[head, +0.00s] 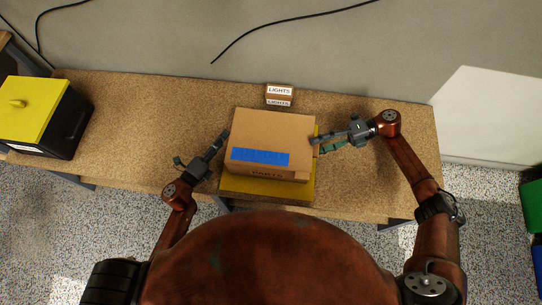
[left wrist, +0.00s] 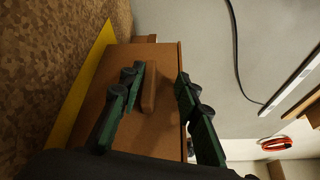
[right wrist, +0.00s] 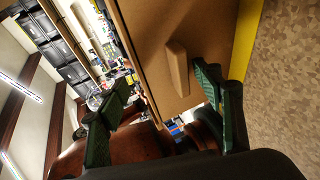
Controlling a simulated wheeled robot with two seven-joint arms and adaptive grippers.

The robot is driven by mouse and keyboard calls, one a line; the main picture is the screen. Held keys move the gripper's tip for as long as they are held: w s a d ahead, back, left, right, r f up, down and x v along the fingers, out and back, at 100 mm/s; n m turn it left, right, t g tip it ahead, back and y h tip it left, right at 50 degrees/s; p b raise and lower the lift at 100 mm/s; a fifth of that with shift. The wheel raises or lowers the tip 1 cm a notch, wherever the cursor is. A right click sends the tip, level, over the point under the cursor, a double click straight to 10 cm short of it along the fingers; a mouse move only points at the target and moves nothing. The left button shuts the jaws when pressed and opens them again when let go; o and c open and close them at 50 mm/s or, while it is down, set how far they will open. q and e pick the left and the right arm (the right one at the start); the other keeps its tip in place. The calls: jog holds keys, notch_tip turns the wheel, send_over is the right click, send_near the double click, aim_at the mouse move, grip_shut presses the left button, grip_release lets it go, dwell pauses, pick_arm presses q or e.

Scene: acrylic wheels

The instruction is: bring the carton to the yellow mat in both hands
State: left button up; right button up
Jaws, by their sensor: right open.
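The brown carton (head: 270,130), with a blue strip on it, sits on the yellow mat (head: 265,188), which shows along its front and right edges. My left gripper (head: 222,140) is at the carton's left side. In the left wrist view its fingers (left wrist: 160,80) are apart, with the carton's side handle (left wrist: 150,88) between their lines. My right gripper (head: 322,142) is at the carton's right side, open. In the right wrist view its fingers (right wrist: 162,82) are spread and another side handle (right wrist: 176,68) lies between their lines, nearer one finger. Neither gripper is visibly closed on a handle.
A small box labelled LIGHTS (head: 280,95) stands behind the carton. A black bin with a yellow lid (head: 25,105) is at the far left. The cork-like bench top (head: 140,125) is clear between bin and carton, and to the right.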

pick_arm(q)
jog(key=v, duration=1.2)
pick_arm(e)
jog(key=v, duration=1.2)
pick_arm(q)
jog(key=shift+s+a, duration=0.1)
jog(key=shift+a, duration=0.05)
jog(key=v, duration=0.8)
jog(key=shift+s+a, duration=0.2)
jog(key=shift+s, duration=0.1)
jog(key=shift+s, duration=0.1)
pick_arm(e)
jog(key=shift+s+f, duration=0.1)
jog(key=shift+s, duration=0.1)
